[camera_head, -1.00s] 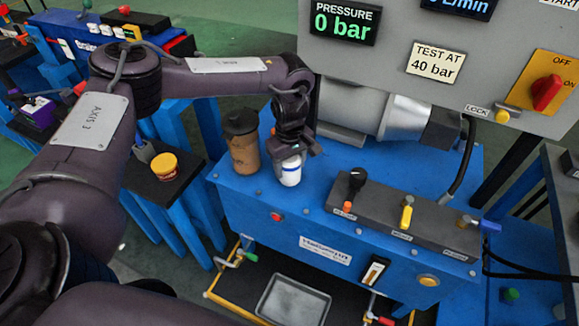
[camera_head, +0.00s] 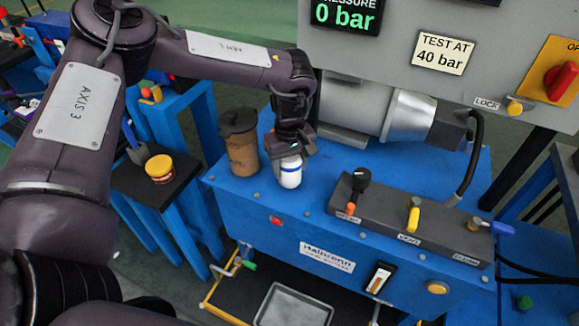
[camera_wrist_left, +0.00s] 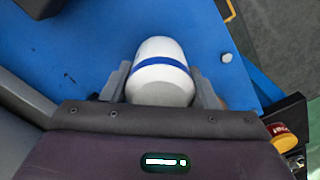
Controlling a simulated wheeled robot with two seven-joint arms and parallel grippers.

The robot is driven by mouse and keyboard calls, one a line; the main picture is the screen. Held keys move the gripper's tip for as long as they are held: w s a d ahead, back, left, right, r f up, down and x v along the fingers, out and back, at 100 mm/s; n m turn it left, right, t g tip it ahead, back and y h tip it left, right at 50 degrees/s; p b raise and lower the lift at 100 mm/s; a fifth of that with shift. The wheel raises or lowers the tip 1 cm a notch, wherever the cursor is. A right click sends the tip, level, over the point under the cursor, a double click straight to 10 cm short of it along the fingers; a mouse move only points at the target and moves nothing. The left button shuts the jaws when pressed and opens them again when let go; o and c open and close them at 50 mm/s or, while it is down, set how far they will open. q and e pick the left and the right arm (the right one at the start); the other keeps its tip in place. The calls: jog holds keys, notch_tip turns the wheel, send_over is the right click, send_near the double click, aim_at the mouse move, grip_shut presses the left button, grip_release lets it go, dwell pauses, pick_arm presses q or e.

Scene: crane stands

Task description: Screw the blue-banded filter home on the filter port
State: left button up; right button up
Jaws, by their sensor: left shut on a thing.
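The blue-banded filter (camera_head: 290,172) is a white canister with a blue band, upright at the top of the blue bench. It also shows in the left wrist view (camera_wrist_left: 162,72), between the two grey fingers. My left gripper (camera_head: 289,156) comes down from above and is shut on the filter; in the left wrist view its fingers (camera_wrist_left: 160,85) touch both sides. The filter port is hidden beneath the filter, and I cannot tell how far the filter is seated. My right gripper is not in view.
A brown container with a dark lid (camera_head: 240,142) stands close left of the filter. A valve block (camera_head: 408,222) with black, yellow and blue handles lies to the right. The gauge panel (camera_head: 440,70) reads 0 bar. A grey tray (camera_head: 293,306) sits low in front.

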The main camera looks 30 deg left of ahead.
pick_arm(q)
jog(key=o, duration=1.2)
jog(key=shift+d, duration=0.15)
jog(key=shift+o, duration=0.2)
jog(key=shift+c, duration=0.8)
